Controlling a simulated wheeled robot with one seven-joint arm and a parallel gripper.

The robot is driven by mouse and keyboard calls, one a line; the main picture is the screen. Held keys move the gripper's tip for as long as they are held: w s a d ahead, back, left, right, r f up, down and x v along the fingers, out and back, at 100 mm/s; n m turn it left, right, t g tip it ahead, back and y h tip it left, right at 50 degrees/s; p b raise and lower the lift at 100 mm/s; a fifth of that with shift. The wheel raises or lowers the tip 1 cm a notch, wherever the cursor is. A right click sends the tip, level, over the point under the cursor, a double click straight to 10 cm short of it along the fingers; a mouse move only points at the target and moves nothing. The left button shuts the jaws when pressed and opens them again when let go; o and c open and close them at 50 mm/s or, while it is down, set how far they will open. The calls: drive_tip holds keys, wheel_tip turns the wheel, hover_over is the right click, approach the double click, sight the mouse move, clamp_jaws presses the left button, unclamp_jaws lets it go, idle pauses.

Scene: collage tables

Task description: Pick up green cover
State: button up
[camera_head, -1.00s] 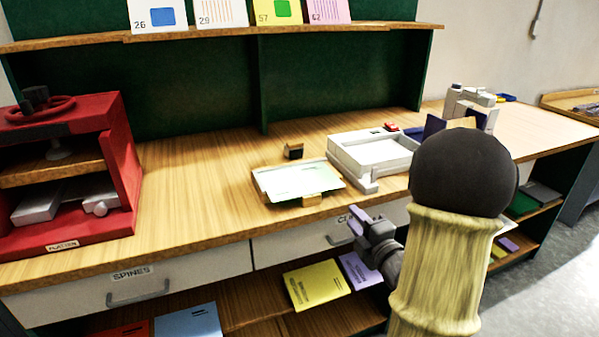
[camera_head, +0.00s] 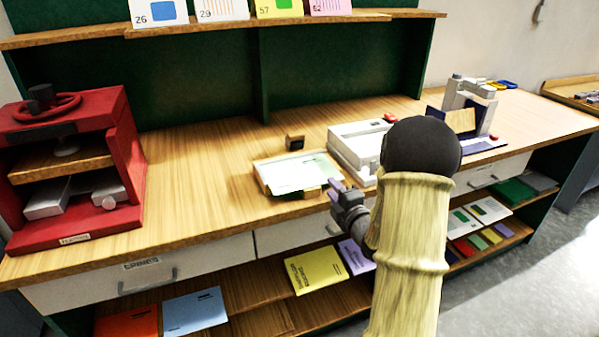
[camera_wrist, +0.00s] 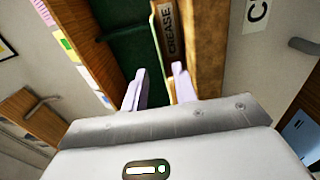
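A dark green flat item (camera_head: 515,192), which looks like the green cover, lies on the right lower shelf under the bench, left of a grey one (camera_head: 539,181). My gripper (camera_head: 334,188) is far to its left, at the bench's front edge beside a shallow wooden tray (camera_head: 262,181) holding pale sheets (camera_head: 300,173). In the wrist view my gripper (camera_wrist: 160,88) has its two pale fingers apart with nothing clearly held. A wooden edge labelled CREASE (camera_wrist: 170,32) shows just beyond the fingers. I cannot make out the green item in the wrist view.
A red press (camera_head: 75,165) stands at the left of the bench. A white machine (camera_head: 358,140) and a white frame device (camera_head: 470,105) stand right of the tray. Yellow (camera_head: 316,270), blue (camera_head: 194,311) and orange (camera_head: 127,321) covers lie on the lower shelf. The bench is clear at left centre.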

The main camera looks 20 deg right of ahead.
drive_tip(key=shift+d, duration=0.1)
drive_tip(key=shift+w+f+p, duration=0.2)
drive_tip(key=shift+w+p, duration=0.3)
drive_tip(key=shift+w, duration=2.15)
drive_tip(key=shift+s, duration=0.1)
drive_tip(key=shift+s, duration=0.1)
clamp_jaws()
